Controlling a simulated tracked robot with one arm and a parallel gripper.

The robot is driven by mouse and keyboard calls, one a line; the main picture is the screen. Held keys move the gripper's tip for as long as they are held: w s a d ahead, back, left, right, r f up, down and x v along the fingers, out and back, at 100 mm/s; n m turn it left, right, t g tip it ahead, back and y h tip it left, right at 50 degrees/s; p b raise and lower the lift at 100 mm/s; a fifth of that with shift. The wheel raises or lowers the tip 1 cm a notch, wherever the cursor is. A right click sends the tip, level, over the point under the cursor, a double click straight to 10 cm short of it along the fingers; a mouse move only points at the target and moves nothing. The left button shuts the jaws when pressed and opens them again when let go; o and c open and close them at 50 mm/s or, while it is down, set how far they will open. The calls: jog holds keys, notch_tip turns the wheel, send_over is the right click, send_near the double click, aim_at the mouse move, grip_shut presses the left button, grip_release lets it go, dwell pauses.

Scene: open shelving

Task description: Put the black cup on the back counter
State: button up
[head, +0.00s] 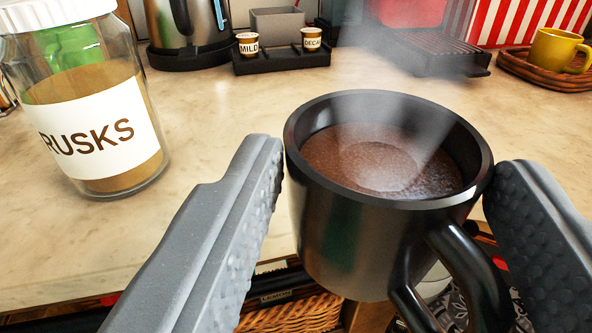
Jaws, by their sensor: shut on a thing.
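The black cup (350,235) is between the fingers of my gripper (385,200) in the head view. My gripper is shut on it, with one textured finger on each side. The cup is upright and full of a brown, steaming drink. Its handle faces me, toward the lower right. The cup is held at the near edge of a pale stone counter (225,215); its base shows in front of the edge, over the space below. I cannot tell its exact height above the counter.
A glass jar labelled RUSKS (90,120) stands on the left. A kettle (185,30), a black tray (290,60) with small MILD and DECAF cups, a black drip grate (430,62) and a yellow cup (557,50) in a wicker tray line the back. The counter's middle is clear.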

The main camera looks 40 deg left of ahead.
jog(key=w+a, duration=0.3)
jog(key=w+a+f+b, duration=0.1)
jog(key=w+a, duration=0.3)
jog(key=w+a+b, duration=0.1)
jog(key=w+a, duration=0.3)
jog(key=shift+f, duration=0.25)
jog(key=shift+w, duration=0.1)
jog(key=shift+f+b, duration=0.8)
jog(key=shift+f, duration=0.95)
jog(key=shift+f, duration=0.1)
jog(key=o, duration=1.1)
jog(key=p+v, duration=0.1)
jog(key=v, duration=1.1)
jog(key=shift+p, duration=0.4)
